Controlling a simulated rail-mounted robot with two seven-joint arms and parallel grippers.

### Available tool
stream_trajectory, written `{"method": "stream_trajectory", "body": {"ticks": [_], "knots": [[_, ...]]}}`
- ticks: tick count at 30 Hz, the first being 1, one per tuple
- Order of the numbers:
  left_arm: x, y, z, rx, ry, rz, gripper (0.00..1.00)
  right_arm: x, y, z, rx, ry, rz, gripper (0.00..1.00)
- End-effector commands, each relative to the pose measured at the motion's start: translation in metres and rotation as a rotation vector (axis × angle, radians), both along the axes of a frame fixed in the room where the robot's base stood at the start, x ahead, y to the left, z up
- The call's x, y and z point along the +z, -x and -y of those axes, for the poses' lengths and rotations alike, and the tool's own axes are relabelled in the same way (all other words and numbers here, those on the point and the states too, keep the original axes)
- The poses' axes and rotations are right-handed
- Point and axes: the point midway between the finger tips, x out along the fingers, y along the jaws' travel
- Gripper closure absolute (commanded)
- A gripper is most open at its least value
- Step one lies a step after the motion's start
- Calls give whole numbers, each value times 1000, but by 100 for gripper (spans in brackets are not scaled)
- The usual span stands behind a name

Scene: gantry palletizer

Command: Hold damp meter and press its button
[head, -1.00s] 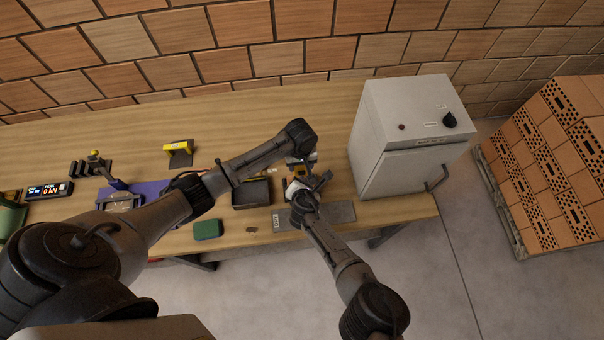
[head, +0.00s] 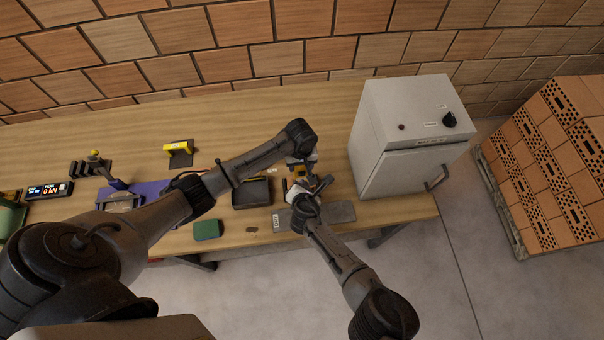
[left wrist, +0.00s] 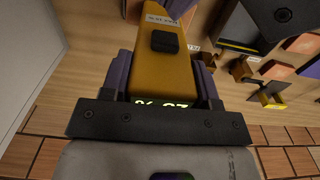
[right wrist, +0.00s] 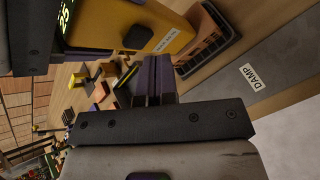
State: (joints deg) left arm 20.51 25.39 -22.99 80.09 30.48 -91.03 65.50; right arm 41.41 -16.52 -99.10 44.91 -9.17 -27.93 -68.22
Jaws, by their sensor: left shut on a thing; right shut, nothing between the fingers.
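The damp meter is a yellow block with a dark button and a lit display. It shows in the left wrist view (left wrist: 163,65), in the right wrist view (right wrist: 108,22) and partly in the head view (head: 300,171). My left gripper (left wrist: 163,88) is shut on the meter and holds it over the bench. The button (left wrist: 165,41) is uncovered; it also shows in the right wrist view (right wrist: 138,37). My right gripper (right wrist: 155,78) is shut and empty, beside the meter, with its fingertips visibly apart from the button. The full display reading is unclear.
A grey plate labelled DAMP (right wrist: 254,77) lies at the bench's front edge, with a hollow brick (right wrist: 210,40) by it. A black tray (head: 251,193) and a green block (head: 208,230) are left of it. A grey cabinet oven (head: 405,135) stands at right.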

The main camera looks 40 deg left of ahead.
Motion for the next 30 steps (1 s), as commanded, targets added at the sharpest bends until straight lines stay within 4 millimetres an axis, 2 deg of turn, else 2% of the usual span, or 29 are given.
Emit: {"method": "stream_trajectory", "body": {"ticks": [14, 30], "knots": [[0, 0, -1, 1, -1, 1, 93, -1, 3, 4, 0, 1, -1, 100], [0, 0, -1, 1, -1, 1, 93, 0, 31, 37, 0, 1, -1, 100]]}}
